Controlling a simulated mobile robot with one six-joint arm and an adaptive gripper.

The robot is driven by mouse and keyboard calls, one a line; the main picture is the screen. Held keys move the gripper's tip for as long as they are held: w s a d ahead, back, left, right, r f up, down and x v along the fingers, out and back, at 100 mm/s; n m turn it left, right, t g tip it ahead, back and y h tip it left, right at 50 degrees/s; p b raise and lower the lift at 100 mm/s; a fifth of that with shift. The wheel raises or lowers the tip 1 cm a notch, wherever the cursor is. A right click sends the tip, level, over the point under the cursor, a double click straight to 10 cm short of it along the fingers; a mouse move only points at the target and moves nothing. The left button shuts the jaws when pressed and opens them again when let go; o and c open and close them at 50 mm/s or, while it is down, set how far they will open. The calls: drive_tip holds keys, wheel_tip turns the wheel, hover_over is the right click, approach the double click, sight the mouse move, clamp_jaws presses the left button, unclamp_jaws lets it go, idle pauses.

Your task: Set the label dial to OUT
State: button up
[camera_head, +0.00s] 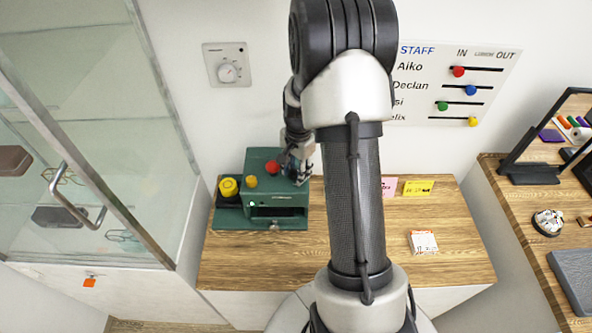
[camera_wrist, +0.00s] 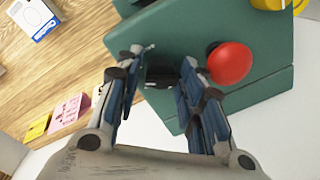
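A green machine (camera_head: 282,224) stands on the wooden counter; it also shows in the wrist view (camera_wrist: 165,30). Its top carries a red round knob (camera_head: 272,168), an orange-yellow knob (camera_head: 251,182) and a larger yellow one (camera_head: 229,186). My gripper (camera_head: 300,168) is at the machine's right top, partly hidden by my arm. In the wrist view my gripper (camera_wrist: 161,62) is open, its fingers on either side of a small dark part (camera_wrist: 160,76) on the machine. I cannot tell whether they touch it. The red knob (camera_wrist: 230,63) is just right of the fingers. No dial lettering is readable.
A wall plate with a round dial (camera_head: 228,72) is at upper left. A STAFF IN/OUT board (camera_head: 440,115) with coloured sliders hangs behind my arm. A glass cabinet (camera_head: 90,130) is at left. Pink and yellow cards (camera_head: 418,188) and a white box (camera_head: 423,242) are on the counter.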

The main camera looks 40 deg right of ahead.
drive_tip(key=shift+c, duration=0.2)
drive_tip(key=c, duration=0.7)
drive_tip(key=shift+c, duration=0.2)
drive_tip(key=shift+n, duration=0.3)
drive_tip(key=n, duration=0.5)
drive_tip(key=shift+n+p, duration=0.3)
drive_tip(key=shift+p, duration=0.05)
drive_tip(key=n, duration=0.6)
drive_tip(key=shift+w, duration=0.1)
